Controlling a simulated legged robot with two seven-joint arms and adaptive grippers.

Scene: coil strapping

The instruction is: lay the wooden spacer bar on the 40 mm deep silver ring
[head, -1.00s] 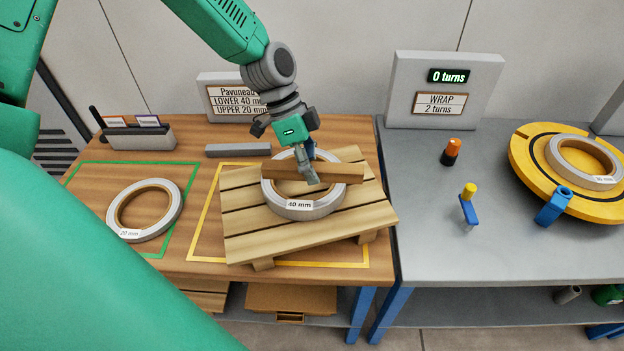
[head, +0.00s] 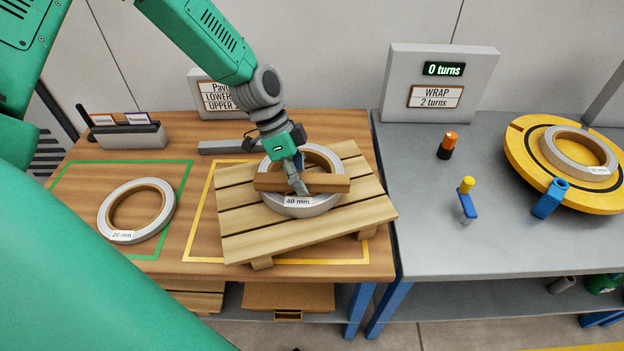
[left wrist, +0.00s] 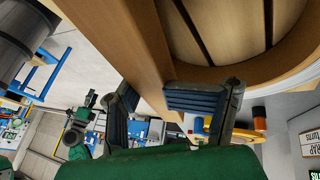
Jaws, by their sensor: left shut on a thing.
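The silver ring labelled 40 mm (head: 304,204) lies on a slatted wooden pallet (head: 257,244). The wooden spacer bar (head: 329,183) is held across the ring, over its front half. My left gripper (head: 299,188) is shut on the bar near its middle. In the left wrist view the bar (left wrist: 122,50) runs between the two fingers (left wrist: 162,110), with the ring's inner wall (left wrist: 291,45) close beside it. I cannot tell whether the bar touches the ring's top. My right gripper is not in view.
A ring labelled 20 mm (head: 136,232) lies inside the green outline at left. A grey bar (head: 229,146) lies behind the pallet. The grey table at right holds an orange-topped post (head: 447,146), a yellow-and-blue tool (head: 467,203) and a yellow turntable (head: 517,173) with another ring.

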